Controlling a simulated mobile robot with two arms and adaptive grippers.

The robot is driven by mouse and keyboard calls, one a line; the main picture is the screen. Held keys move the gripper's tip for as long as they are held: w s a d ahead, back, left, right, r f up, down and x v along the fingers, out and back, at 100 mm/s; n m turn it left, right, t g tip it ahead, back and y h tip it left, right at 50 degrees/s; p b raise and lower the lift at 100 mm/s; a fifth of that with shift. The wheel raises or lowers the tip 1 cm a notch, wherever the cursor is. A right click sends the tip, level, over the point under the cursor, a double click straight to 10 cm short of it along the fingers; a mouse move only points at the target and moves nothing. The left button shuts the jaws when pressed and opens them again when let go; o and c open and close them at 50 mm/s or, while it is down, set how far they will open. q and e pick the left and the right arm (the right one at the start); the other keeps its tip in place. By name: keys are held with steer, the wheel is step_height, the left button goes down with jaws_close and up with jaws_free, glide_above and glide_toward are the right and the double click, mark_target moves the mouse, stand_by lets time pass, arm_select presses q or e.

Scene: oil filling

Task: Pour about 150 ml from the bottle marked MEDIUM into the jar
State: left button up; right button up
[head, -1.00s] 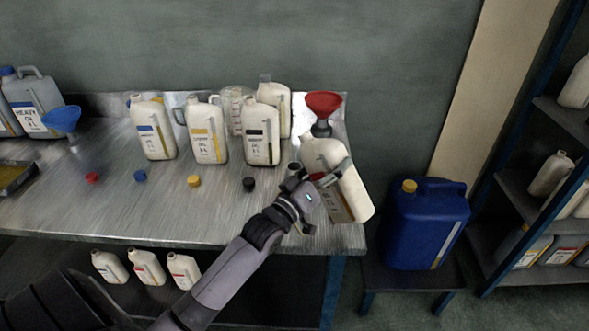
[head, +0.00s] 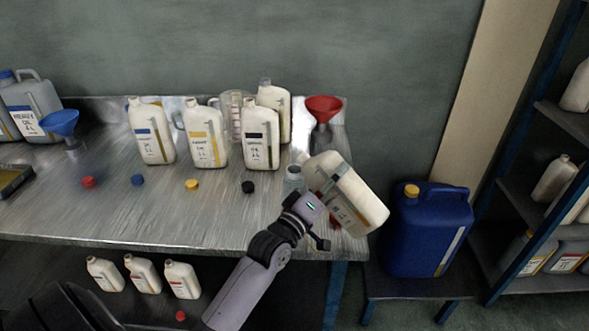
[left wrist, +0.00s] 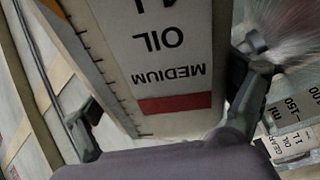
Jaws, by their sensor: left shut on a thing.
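The MEDIUM oil bottle (head: 356,202), white with a red stripe, is tilted in the head view, its neck end up and to the left. My left gripper (head: 322,222) is shut on it. In the left wrist view its label (left wrist: 165,65) appears upside down, between the fingers (left wrist: 170,120). A small clear vessel (head: 293,179) stands just below the neck end. A clear graduated jug (head: 236,112) stands farther back; I cannot tell which is the jar. An ml scale (left wrist: 290,108) shows at the right of the wrist view. No oil stream is discernible. My right gripper is not in view.
White bottles with blue (head: 151,132), yellow (head: 206,134) and black (head: 261,136) stripes stand left of the vessel. A red funnel (head: 324,108) stands behind the held bottle. Loose caps, including a black one (head: 248,187), lie along the front. A blue canister (head: 428,232) stands right.

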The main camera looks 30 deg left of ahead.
mark_target(329, 166)
arm_select(q)
steer(key=shift+d+r+n, duration=0.1)
steer(key=shift+r+n, duration=0.1)
steer(key=shift+n, duration=0.1)
steer(key=shift+r+n+y+p, duration=0.4)
steer(key=shift+r+n+p, duration=0.2)
steer(key=shift+r+n, duration=0.25)
stand_by(1.1)
steer(key=shift+w+a+r+n+p, duration=0.1)
steer(key=shift+a+r+n+p, duration=0.25)
steer(key=shift+n+p, duration=0.45)
steer(key=shift+a+r+n+p, duration=0.2)
steer(key=shift+r+n+p, duration=0.25)
steer(key=shift+p, duration=0.65)
stand_by(3.8)
